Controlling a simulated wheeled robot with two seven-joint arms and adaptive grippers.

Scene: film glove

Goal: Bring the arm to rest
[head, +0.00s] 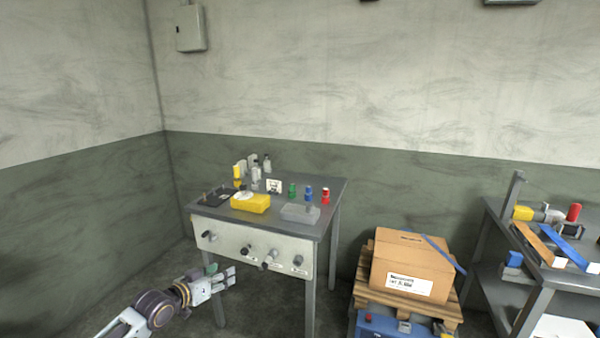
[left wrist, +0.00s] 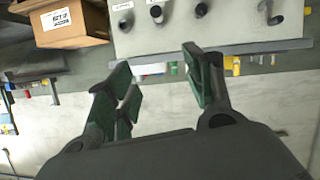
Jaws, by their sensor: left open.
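My left gripper (head: 224,279) is in front of the grey table (head: 330,196), low and to the left, below the white front panel (head: 250,245) with its several dark knobs. In the left wrist view the fingers (left wrist: 160,90) stand wide apart with nothing between them. The panel with its knobs also shows there, at the top (left wrist: 210,25), beyond the fingertips and apart from them. My right gripper is in neither view.
On the table are a yellow box (head: 251,203), a clear box (head: 300,213) and several small bottles. A cardboard box (head: 410,265) sits on a wooden pallet to the right. A metal shelf (head: 540,280) stands at the far right. Dark floor shows between table and pallet.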

